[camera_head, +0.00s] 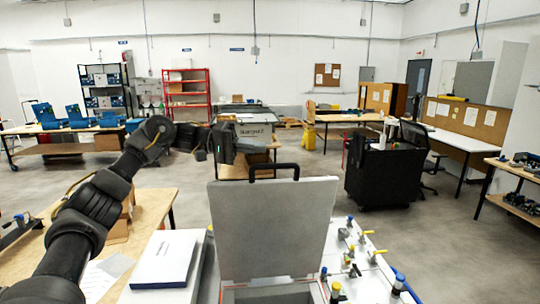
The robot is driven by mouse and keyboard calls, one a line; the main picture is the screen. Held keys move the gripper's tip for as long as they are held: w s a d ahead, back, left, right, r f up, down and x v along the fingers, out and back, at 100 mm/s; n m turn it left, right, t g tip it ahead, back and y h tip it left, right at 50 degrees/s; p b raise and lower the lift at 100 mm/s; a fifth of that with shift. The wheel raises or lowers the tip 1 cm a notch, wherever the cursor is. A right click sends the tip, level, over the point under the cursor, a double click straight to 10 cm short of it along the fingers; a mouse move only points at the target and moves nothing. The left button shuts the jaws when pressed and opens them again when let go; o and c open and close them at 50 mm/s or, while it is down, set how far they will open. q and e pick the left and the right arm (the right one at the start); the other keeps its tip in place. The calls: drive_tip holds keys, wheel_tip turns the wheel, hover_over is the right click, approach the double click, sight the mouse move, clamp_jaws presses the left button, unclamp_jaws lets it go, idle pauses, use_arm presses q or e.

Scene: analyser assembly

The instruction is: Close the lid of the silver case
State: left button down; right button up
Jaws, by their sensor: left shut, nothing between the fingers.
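The silver case's lid (272,232) stands raised, its flat grey face toward me. A dark handle (275,167) sticks up at its top edge. Only a strip of the case body (272,294) shows below the lid, at the bottom edge of the picture. My left arm comes in from the left and bends over. My left gripper (226,150) is shut and empty, just above the lid's upper left corner. I cannot tell whether it touches the lid. My right gripper is not in view.
A white boxed book or manual (166,260) lies left of the case. A white panel (368,282) with several blue and yellow valve fittings is on the right. A wooden table (150,208) is at left. A black cart (384,175) stands farther back on open floor.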

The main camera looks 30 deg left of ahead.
use_arm(q)
drive_tip(key=d+p, duration=0.1)
drive_tip(key=d, duration=0.1)
drive_tip(key=s+d+f, duration=0.1)
drive_tip(key=d+p, duration=0.1)
drive_tip(key=d, duration=0.1)
drive_tip(key=shift+s+d+f+p, duration=0.2)
drive_tip(key=shift+d+f+p, duration=0.1)
drive_tip(key=shift+f+p, duration=0.1)
